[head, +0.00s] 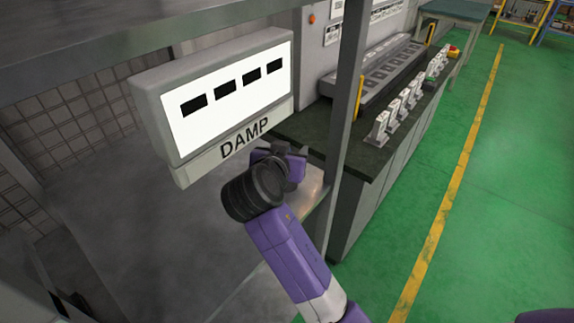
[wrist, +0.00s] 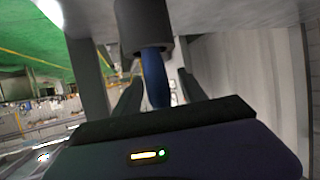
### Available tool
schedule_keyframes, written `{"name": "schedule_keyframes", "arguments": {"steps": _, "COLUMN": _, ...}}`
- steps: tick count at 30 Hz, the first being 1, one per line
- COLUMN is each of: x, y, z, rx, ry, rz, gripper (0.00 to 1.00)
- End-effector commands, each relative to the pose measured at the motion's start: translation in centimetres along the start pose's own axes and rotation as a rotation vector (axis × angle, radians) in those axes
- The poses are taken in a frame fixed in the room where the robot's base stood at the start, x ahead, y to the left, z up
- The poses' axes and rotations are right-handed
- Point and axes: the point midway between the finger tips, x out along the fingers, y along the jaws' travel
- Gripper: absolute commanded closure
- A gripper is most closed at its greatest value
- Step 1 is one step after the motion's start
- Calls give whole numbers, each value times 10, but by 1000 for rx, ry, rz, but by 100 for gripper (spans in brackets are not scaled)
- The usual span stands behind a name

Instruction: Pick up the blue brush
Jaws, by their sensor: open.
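In the wrist view, a blue rod-like thing, probably the blue brush (wrist: 154,75), hangs down from a dark block (wrist: 145,22) at the top. My gripper (wrist: 160,85) is open. Its two dark fingers stand to the left and right of the blue part, with a gap visible on both sides. I cannot tell how deep the blue part sits between them. In the head view, my gripper (head: 290,152) is just under the DAMP sign, at the right end of the panel. The brush cannot be made out there.
A white panel with dark slots (head: 232,95) and a DAMP label overhangs my gripper closely. A grey post (head: 347,90) stands just to the right. Behind it is a dark counter (head: 372,158) with a row of white devices (head: 380,128). Green floor (head: 500,200) is free at right.

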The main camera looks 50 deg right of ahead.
Motion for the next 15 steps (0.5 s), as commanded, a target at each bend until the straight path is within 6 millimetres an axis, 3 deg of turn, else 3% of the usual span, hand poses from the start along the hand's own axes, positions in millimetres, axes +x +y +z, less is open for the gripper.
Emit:
{"name": "schedule_keyframes", "arguments": {"steps": 3, "x": 0, "y": 0, "z": 0, "rx": 0, "ry": 0, "rz": 0, "gripper": 53}}
{"name": "schedule_keyframes", "arguments": {"steps": 10, "x": 0, "y": 0, "z": 0, "rx": 0, "ry": 0, "rz": -1, "gripper": 98}}
{"name": "schedule_keyframes", "arguments": {"steps": 15, "x": -1, "y": 0, "z": 0, "rx": 0, "ry": 0, "rz": -1, "gripper": 100}}
